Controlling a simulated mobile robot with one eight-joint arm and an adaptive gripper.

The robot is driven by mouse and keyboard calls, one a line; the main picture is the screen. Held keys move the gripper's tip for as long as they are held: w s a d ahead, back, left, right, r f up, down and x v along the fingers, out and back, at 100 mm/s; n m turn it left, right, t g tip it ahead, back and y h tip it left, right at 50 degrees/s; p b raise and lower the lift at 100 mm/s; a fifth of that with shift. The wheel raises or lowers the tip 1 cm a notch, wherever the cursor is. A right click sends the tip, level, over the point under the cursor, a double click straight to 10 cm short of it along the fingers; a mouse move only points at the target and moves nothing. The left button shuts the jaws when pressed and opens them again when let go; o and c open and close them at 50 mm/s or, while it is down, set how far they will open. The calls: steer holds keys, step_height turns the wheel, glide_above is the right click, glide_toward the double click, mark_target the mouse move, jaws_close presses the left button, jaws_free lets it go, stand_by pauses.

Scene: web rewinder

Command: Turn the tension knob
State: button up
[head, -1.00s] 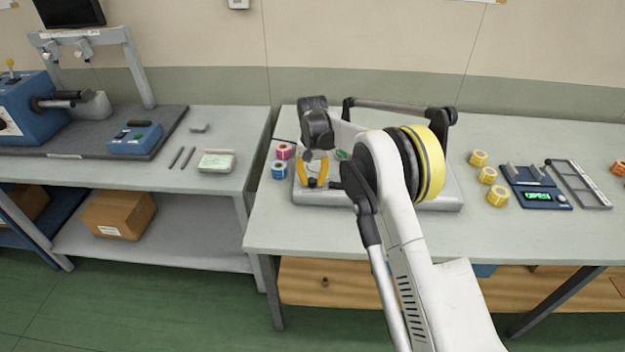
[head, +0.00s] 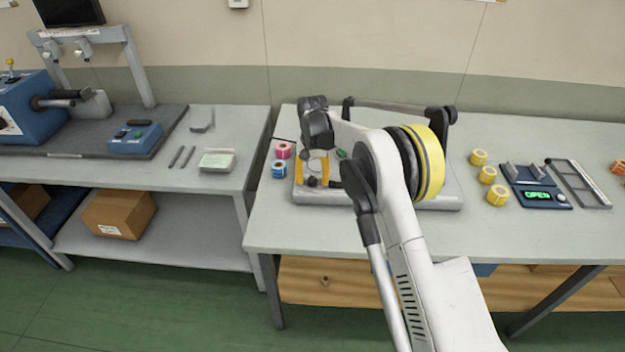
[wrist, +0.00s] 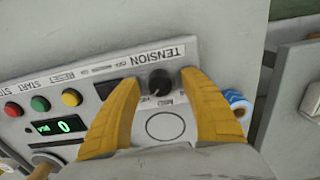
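The tension knob (wrist: 160,80) is a small black round knob with a pale pointer line, on a light panel under the printed word TENSION. My gripper (wrist: 161,78) has two yellow fingers, one on each side of the knob. The fingers are open, with panel visible between each fingertip and the knob. In the head view my gripper (head: 312,172) points down over the left end of the rewinder (head: 440,200), and the dark knob (head: 312,182) shows low between the fingers.
Pink (head: 283,150) and blue (head: 279,169) label rolls stand left of the rewinder. Yellow rolls (head: 488,175) and a device reading OPEN (head: 538,196) are to the right.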

mark_target(313, 179)
step_height(313, 179, up, 12)
stand_by(0.6)
steer(key=s+d+r+t, duration=0.4)
steer(key=s+d+r, duration=1)
steer(key=s+r, duration=0.35)
steer(key=s+d+f+t, duration=0.1)
steer(key=s+d+f, duration=0.1)
steer(key=s, duration=0.5)
steer(key=s+d+f+t, duration=0.1)
steer(key=s+d+f, duration=0.2)
steer(key=s, duration=0.4)
steer(key=s+d+f+t, duration=0.1)
steer(key=s+d+f, duration=0.1)
steer(key=s, duration=0.5)
steer(key=shift+s+d+f+n, duration=0.2)
steer(key=shift+d+n, duration=0.1)
